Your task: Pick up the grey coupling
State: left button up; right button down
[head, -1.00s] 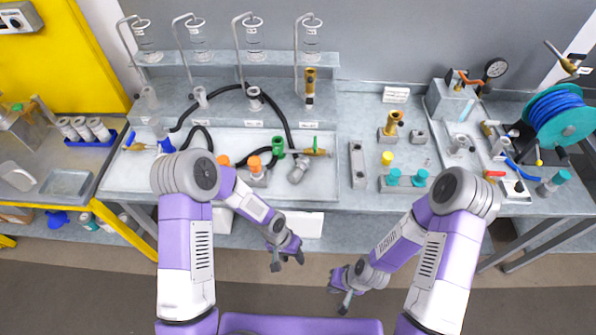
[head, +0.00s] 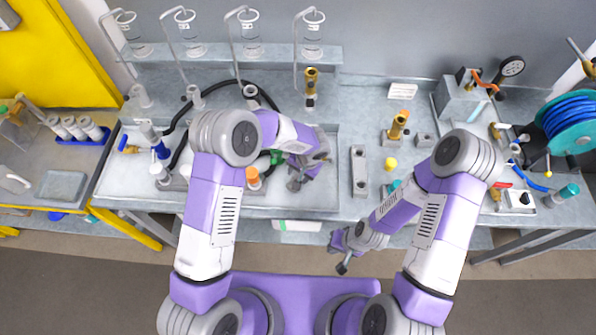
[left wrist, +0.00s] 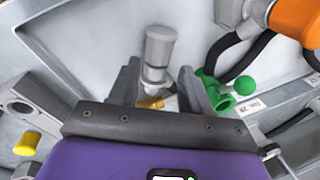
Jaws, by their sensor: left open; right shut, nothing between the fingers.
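The grey coupling (left wrist: 158,52) is a light grey cylinder with a wider cap, in the tray in the left wrist view. Its narrower end lies between the fingertips of my left gripper (left wrist: 160,85), which is open. I cannot tell whether either finger touches it. In the head view my left gripper (head: 298,178) is over the right part of the tray, and it and its arm largely hide the coupling. My right gripper (head: 343,256) is shut and empty in front of the bench edge.
A green fitting (left wrist: 222,94) lies close beside the right finger, and an orange-capped part (left wrist: 296,18) is farther right. A grey slotted block (head: 358,172) and a yellow cap (head: 390,163) stand right of the tray (head: 220,198). Glass vessels line the back shelf.

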pick_arm(q)
jog(key=p+x, duration=0.1)
jog(key=x, duration=0.5)
jog(key=shift+s+f, duration=0.1)
jog(key=shift+s, duration=0.05)
grip_shut()
jog(key=v, duration=0.3)
jog(key=a+v, duration=0.1)
jog(key=v, duration=0.2)
jog(key=w+a+v, duration=0.1)
jog(key=v, duration=0.3)
jog(key=shift+r+b, duration=0.25)
jog(key=shift+b, duration=0.15)
jog(key=shift+f, duration=0.1)
